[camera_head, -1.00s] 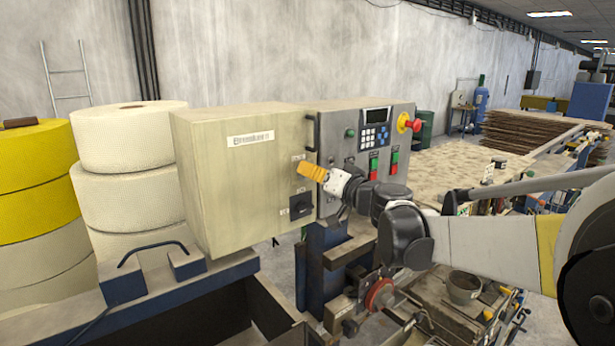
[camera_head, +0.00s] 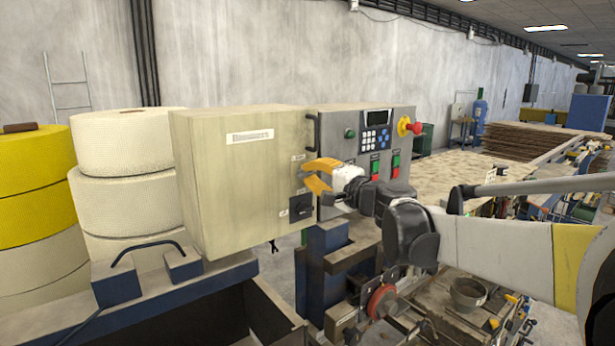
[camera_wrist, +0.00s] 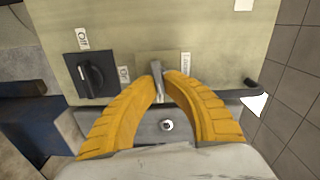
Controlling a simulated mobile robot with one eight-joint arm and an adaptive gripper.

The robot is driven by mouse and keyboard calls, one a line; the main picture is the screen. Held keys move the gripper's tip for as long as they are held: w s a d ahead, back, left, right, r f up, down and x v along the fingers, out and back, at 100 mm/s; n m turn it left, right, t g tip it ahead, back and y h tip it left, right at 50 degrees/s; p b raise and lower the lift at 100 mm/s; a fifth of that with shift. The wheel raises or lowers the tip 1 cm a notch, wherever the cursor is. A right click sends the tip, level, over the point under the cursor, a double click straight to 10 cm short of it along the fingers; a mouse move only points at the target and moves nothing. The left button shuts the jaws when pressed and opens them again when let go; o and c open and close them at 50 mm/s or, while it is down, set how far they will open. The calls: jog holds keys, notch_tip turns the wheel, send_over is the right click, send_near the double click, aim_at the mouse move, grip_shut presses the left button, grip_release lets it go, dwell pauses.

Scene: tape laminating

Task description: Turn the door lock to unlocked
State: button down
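The door lock (camera_wrist: 157,72) is a small metal lever on a square plate on the beige cabinet door. In the wrist view a small label (camera_wrist: 186,64) stands beside it, its text hard to read. My gripper (camera_wrist: 158,77) has two curved yellow fingers, with the tips close together on either side of the lever and seemingly closed on it. In the head view my gripper (camera_head: 306,174) is at the right part of the cabinet door (camera_head: 225,185), and its fingers hide the lock.
A black rotary switch (camera_wrist: 90,76) with an Off label is beside the lock; it also shows below my gripper in the head view (camera_head: 301,207). A black door handle (camera_head: 313,132) is above. The control panel (camera_head: 345,150) with buttons is to the right.

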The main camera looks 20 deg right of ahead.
jog(key=shift+m, duration=0.6)
jog(key=c, duration=1.5)
grip_release()
jog(key=shift+w+a+f, duration=0.1)
jog(key=v, duration=1.2)
